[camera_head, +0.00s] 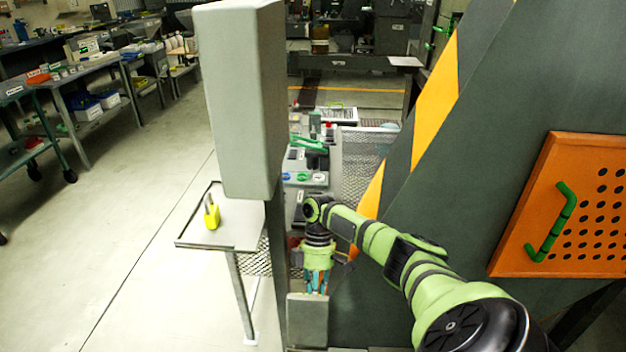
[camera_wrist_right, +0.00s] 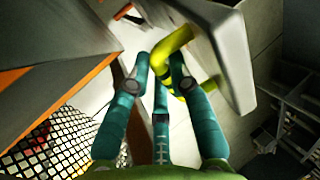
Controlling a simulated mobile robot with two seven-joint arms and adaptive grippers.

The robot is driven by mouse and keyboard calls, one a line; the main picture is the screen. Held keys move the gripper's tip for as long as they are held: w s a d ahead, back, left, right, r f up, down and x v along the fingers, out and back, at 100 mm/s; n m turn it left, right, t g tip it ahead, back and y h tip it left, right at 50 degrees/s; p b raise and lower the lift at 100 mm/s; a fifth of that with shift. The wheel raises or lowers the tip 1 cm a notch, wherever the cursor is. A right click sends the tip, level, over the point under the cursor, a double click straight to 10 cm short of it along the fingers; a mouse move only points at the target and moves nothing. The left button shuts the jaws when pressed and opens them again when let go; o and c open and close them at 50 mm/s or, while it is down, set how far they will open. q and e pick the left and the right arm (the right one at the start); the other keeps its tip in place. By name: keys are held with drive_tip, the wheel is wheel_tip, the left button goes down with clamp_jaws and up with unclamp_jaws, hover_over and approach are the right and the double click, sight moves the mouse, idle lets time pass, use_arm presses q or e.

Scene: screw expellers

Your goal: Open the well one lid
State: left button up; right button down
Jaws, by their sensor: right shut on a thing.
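My right gripper (camera_head: 316,284) is low in the middle of the head view, just right of a grey post and above a small grey panel (camera_head: 307,320). In the right wrist view, its teal fingers (camera_wrist_right: 165,85) are shut on a curved yellow handle (camera_wrist_right: 175,43). The handle joins a pale grey panel (camera_wrist_right: 228,50), which looks tilted there; I cannot tell for sure that this is the well one lid. The handle is hidden in the head view. My left gripper is not in view.
A tall grey box (camera_head: 240,100) on a post stands left of my right arm. A small table (camera_head: 240,236) holds a yellow padlock (camera_head: 212,215). On the right is a dark machine wall with an orange perforated panel (camera_head: 580,225) and green handle. Floor at left is clear.

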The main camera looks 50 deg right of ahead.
drive_tip(key=shift+s+a+f, duration=0.4)
drive_tip(key=shift+f, duration=0.15)
drive_tip(key=c, duration=1.1)
unclamp_jaws()
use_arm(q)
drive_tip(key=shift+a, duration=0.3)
use_arm(e)
drive_tip(key=shift+w+r, duration=0.15)
drive_tip(key=shift+d, duration=0.1)
drive_tip(key=shift+r, duration=0.15)
drive_tip(key=v, duration=1.1)
drive_tip(key=shift+w+d+r, duration=0.15)
drive_tip(key=shift+w+r, duration=0.05)
drive_tip(key=shift+r, duration=0.05)
